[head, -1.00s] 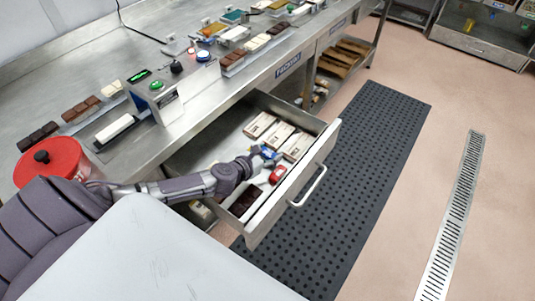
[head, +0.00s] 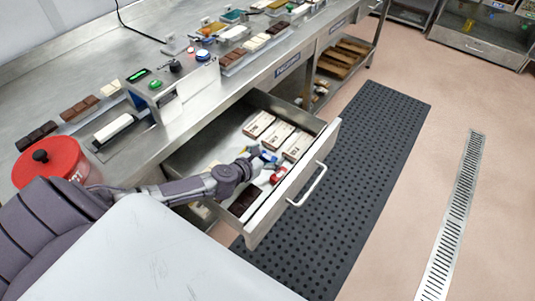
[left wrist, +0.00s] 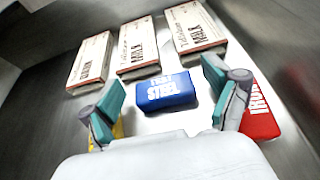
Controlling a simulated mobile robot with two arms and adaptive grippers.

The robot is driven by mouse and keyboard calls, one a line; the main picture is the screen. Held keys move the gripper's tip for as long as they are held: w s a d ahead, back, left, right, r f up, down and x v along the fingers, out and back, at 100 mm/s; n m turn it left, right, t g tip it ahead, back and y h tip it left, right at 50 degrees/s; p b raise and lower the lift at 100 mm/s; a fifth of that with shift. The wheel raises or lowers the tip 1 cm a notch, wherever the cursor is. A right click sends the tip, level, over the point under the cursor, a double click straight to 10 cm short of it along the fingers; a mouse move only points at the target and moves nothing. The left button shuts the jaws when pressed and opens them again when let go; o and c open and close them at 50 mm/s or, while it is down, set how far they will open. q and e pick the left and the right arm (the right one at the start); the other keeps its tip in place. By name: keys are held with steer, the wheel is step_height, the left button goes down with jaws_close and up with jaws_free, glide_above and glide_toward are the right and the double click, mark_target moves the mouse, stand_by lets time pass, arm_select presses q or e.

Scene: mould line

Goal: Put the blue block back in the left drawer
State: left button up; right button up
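The blue block (left wrist: 165,92), with white lettering reading STEEL, lies on the floor of the open drawer (head: 185,158). My left gripper (left wrist: 165,108) is inside the drawer, open, with its teal-tipped fingers apart on either side of the block's near edge. A gap shows between the block and each finger. In the head view the gripper (head: 262,160) partly covers the blue block (head: 269,157). My right gripper is in neither view.
A red block (left wrist: 260,118) lies beside the right finger; a yellow block (left wrist: 117,128) is mostly hidden behind the left finger. Three labelled cartons (head: 278,134) lie farther in. A dark brown piece (head: 243,201) is near the drawer front (head: 290,195). The worktop (head: 150,60) stands above.

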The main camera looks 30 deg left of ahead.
arm_select(q)
steer(key=shift+r, duration=0.25)
steer(key=v, duration=1.2)
steer(key=shift+r+p, duration=0.4)
steer(key=shift+r, duration=0.05)
